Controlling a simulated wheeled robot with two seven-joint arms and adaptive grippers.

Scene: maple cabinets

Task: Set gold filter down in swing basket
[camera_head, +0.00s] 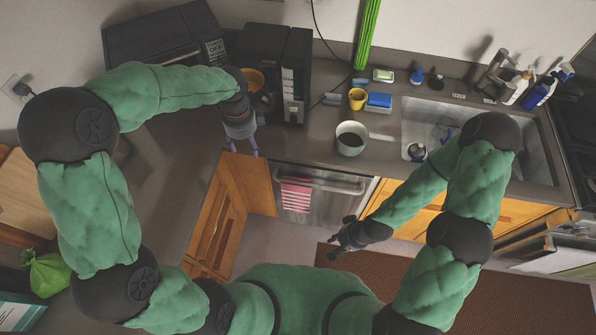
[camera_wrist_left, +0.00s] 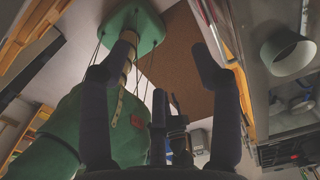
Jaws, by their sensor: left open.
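A gold-orange round piece (camera_head: 254,79), which looks like the gold filter, shows at the front of the black coffee maker (camera_head: 297,75). My left wrist partly covers that area, so I cannot tell whether the filter sits inside the swing basket, and I cannot make out the basket itself. My left gripper (camera_head: 242,151) points down near the counter's front edge, below and apart from the gold piece. In the left wrist view its fingers (camera_wrist_left: 155,80) are spread with nothing held between them. My right gripper (camera_head: 340,248) hangs low over the floor, away from the counter; its finger opening is unclear.
The sink (camera_head: 470,118) is further right. An orange cabinet door (camera_head: 248,185) stands open below.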

